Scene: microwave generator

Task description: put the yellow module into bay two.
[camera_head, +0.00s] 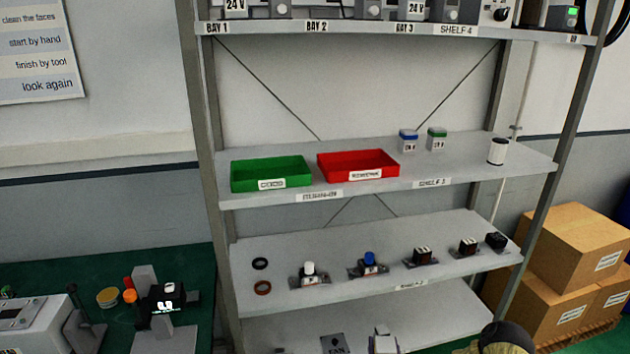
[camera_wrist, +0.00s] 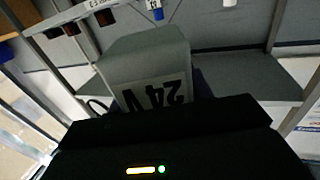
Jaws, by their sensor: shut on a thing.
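My gripper (camera_wrist: 165,130) shows in the wrist view as a black body with an orange bar light and a green light. Its fingertips are hidden. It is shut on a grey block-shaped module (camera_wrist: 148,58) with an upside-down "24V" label. No yellow face shows on this module, and I see no clearly yellow module in either view. In the head view, the BAY 2 label (camera_head: 317,26) is on the front edge of the top shelf (camera_head: 370,31), between the BAY 1 and BAY 3 labels. The top of that bay is cut off by the picture edge.
Other grey units, including a 24 V one (camera_head: 236,8), stand on the top shelf. Below are a green tray (camera_head: 271,173), a red tray (camera_head: 357,165) and several small parts. Metal posts (camera_head: 560,120) bound the rack. Cardboard boxes (camera_head: 575,245) stand at right.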

